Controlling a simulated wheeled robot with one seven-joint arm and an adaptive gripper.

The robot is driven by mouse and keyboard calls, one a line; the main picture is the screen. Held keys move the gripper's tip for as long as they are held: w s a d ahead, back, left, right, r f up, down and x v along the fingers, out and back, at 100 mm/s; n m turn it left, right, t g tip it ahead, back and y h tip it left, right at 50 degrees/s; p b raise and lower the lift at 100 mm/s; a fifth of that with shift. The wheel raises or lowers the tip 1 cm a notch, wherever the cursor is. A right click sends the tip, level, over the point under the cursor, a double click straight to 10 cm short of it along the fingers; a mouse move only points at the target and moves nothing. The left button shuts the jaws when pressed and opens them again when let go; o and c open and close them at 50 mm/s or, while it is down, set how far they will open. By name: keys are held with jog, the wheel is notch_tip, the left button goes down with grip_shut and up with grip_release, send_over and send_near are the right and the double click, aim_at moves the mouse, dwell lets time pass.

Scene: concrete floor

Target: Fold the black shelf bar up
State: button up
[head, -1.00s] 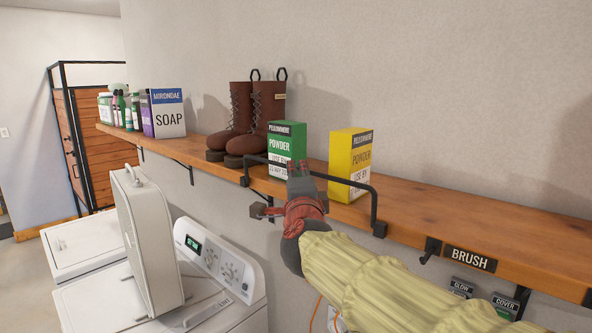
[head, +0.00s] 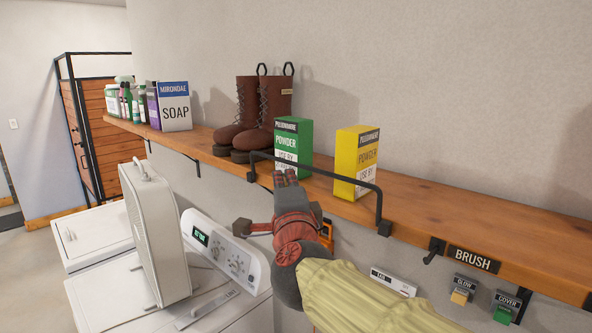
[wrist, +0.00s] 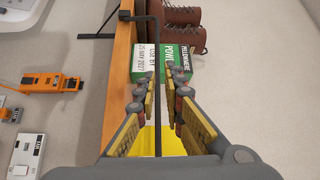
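The black shelf bar (head: 318,171) stands up along the front edge of the wooden shelf (head: 440,210), its long rail above the shelf top. It passes in front of the green and yellow powder boxes. My gripper (head: 285,180) is just below the rail, near its left half, at the shelf's front edge. In the wrist view the fingers (wrist: 166,88) are apart, and the bar (wrist: 157,60) runs lengthwise through the gap as seen from there. I cannot tell whether a finger touches it. The bar's right end is hidden behind my gripper in the wrist view.
A green powder box (head: 293,143), a yellow powder box (head: 357,162) and brown boots (head: 263,115) stand behind the bar. A soap box (head: 174,107) is further left. Below are a washer (head: 222,258), a white upright panel (head: 155,235) and wall switches (head: 463,290). A BRUSH label (head: 472,259) is at right.

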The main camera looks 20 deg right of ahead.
jog(key=a+n, duration=0.1)
jog(key=s+a+f+n+p, duration=0.1)
jog(key=n, duration=0.1)
jog(key=a+n+y+p, duration=0.1)
jog(key=n, duration=0.1)
jog(key=shift+s+a+f, duration=0.3)
jog(key=shift+f, duration=0.05)
grip_shut()
jog(key=n+t+h+p, duration=0.1)
jog(key=n+h+p, duration=0.15)
jog(key=n, duration=2.95)
send_near(291, 162)
jog(key=w+a, duration=0.2)
jog(key=w+d, duration=0.2)
jog(key=d, duration=0.1)
jog(key=shift+r, duration=0.2)
